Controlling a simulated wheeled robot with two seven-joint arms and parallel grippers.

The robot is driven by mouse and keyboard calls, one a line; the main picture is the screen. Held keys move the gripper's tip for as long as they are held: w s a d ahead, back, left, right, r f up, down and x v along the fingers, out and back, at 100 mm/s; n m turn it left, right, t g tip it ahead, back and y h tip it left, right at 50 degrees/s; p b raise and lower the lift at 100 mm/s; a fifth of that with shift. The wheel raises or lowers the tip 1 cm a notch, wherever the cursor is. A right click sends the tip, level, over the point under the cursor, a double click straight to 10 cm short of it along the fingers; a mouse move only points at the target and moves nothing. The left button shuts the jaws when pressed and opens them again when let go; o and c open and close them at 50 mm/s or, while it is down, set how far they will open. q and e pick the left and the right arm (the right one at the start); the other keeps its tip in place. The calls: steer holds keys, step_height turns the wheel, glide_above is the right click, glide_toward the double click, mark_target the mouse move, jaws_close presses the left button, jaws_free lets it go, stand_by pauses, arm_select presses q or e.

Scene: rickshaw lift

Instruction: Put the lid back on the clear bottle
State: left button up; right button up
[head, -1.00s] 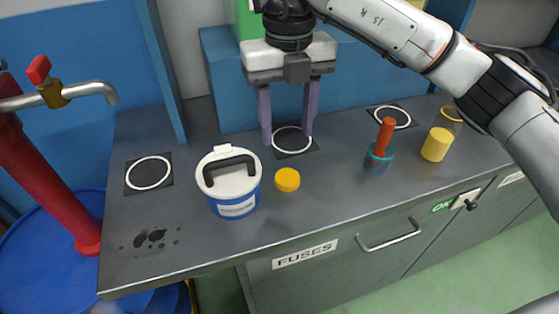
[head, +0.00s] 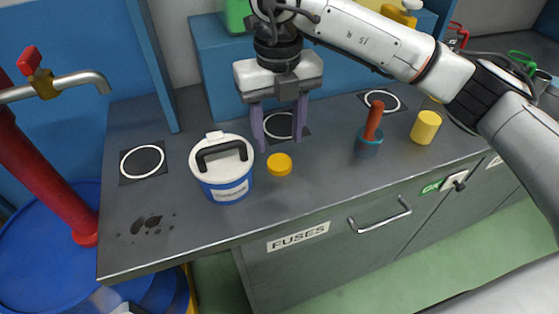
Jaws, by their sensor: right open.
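A small round yellow lid (head: 279,164) lies on the grey worktop, right of the white-and-blue tub. My right gripper (head: 280,143) is open and empty. Its two purple fingers point down just behind the lid in the picture, with the lid not between them. I cannot make out a whole clear bottle. A sliver of yellow shows beside my right arm, behind the yellow cylinder (head: 425,127), and my arm covers most of that spot. My left gripper does not show.
A teal jar with a red handle (head: 369,135) stands to the right. A red tap pipe (head: 45,160) rises at left.

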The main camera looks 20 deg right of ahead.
mark_target(280, 162)
steer(key=shift+f, duration=0.15)
steer(key=f, duration=0.3)
steer(key=f+p, duration=0.1)
steer(key=f, duration=0.1)
steer(key=shift+s, duration=0.4)
steer(key=c, duration=0.8)
